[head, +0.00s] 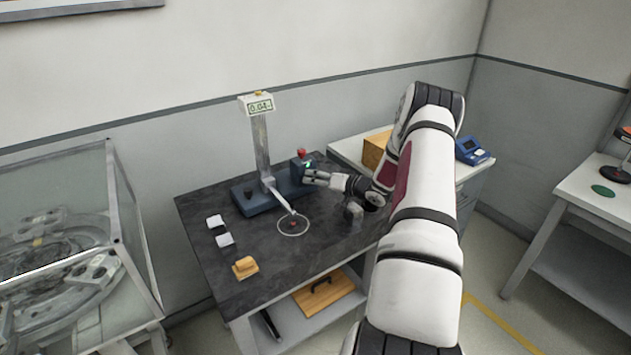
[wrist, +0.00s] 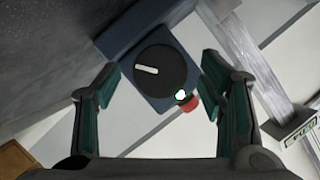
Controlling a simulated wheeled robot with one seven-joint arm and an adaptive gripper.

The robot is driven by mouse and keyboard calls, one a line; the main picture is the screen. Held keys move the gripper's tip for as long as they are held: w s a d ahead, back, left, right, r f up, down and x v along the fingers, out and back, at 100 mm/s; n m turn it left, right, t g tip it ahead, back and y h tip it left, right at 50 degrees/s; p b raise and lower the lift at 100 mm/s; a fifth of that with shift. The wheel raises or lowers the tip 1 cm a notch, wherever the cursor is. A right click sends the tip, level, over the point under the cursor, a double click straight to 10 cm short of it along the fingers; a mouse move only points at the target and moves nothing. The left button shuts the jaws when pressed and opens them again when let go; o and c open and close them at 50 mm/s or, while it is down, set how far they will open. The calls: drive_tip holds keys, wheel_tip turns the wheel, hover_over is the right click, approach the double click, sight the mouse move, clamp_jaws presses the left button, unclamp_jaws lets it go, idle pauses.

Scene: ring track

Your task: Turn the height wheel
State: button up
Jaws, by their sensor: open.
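The height wheel (wrist: 160,74) is a round black knob with a white mark, on a blue housing (wrist: 118,38) in the wrist view. The mark points left and slightly up. My gripper (wrist: 163,82) is open, with one finger to each side of the wheel and visible gaps between. In the head view my gripper (head: 311,177) is at the right end of the blue gauge base (head: 262,195), and the wheel itself is hidden there. A grey column (head: 261,145) rises from the base to a display (head: 260,106) that seems to read 0.04.
A red button (wrist: 190,105) with a green light sits beside the wheel. A thin arm (head: 284,201) reaches from the column over a white ring (head: 293,226) on the dark table (head: 300,262).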

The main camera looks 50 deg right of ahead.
drive_tip(key=v, duration=1)
drive_tip(key=shift+s, duration=0.25)
drive_tip(key=shift+r, duration=0.1)
drive_tip(key=shift+d, duration=0.1)
drive_tip(key=w+a+r+n+g+h, duration=0.1)
drive_tip(key=w+a+r+h, duration=0.2)
drive_tip(key=r, duration=0.4)
drive_tip(key=w+a+r+n+g, duration=0.1)
drive_tip(key=w+a+r+g, duration=0.2)
drive_tip(key=r, duration=0.4)
drive_tip(key=w+a+r+n+h, duration=0.1)
drive_tip(key=w+a+r+h, duration=0.15)
drive_tip(key=a+r, duration=0.35)
drive_tip(key=s+a+r+n+g, duration=0.15)
drive_tip(key=s+a+r, duration=0.35)
drive_tip(key=a+r, duration=0.5)
drive_tip(key=s+a+f+n+g+y, duration=0.1)
drive_tip(key=s+a+n+g+y, duration=0.2)
drive_tip(key=s+a, duration=2)
drive_tip(key=shift+s+a+f+n+y, duration=0.2)
drive_tip(key=shift+a+n+y, duration=0.15)
drive_tip(key=shift+a+y, duration=0.6)
